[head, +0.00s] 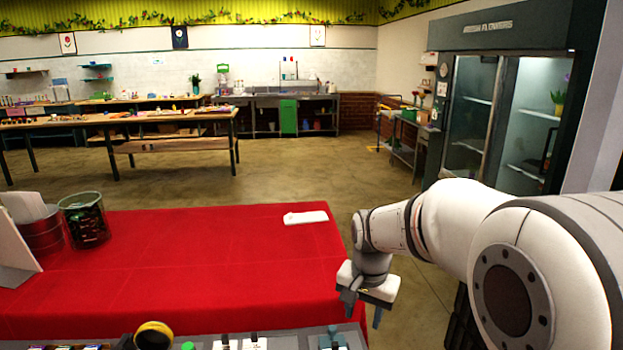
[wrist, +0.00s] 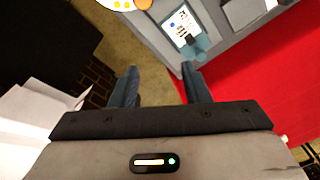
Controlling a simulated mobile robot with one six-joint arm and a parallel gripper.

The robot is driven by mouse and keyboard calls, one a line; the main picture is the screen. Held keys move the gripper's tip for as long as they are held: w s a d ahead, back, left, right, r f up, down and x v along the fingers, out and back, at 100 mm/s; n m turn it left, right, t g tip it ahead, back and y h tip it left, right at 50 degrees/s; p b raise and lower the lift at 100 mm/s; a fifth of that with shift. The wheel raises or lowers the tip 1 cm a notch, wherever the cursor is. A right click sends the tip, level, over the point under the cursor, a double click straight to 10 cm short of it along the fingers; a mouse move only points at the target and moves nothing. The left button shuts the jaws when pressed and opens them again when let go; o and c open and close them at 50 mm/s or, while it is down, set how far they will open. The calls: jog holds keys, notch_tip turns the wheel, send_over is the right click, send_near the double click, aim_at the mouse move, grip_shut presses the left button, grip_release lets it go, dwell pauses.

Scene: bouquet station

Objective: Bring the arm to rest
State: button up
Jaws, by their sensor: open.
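My gripper (head: 362,312) hangs at the end of my white arm, by the right edge of the red-covered table (head: 180,260) in the head view. Its two fingers point down and stand apart. In the wrist view my gripper (wrist: 160,82) shows two blue-grey fingers spread with nothing between them. Floor and a dark area lie beyond the fingertips there, with the red cloth (wrist: 255,90) to the right.
A grey tray (head: 285,340) with small items runs along the near edge. The table's middle is clear.

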jog(key=s+d+r+n, duration=0.1)
jog(key=s+d+n, duration=0.1)
jog(key=s, duration=0.7)
jog(key=s+d+r+n+t, duration=0.1)
jog(key=s+d+n, duration=0.1)
jog(key=s, duration=0.7)
jog(key=shift+d+n+t, duration=0.3)
jog(key=shift+n, duration=0.5)
jog(key=shift+r, duration=0.1)
jog(key=shift+c, duration=0.7)
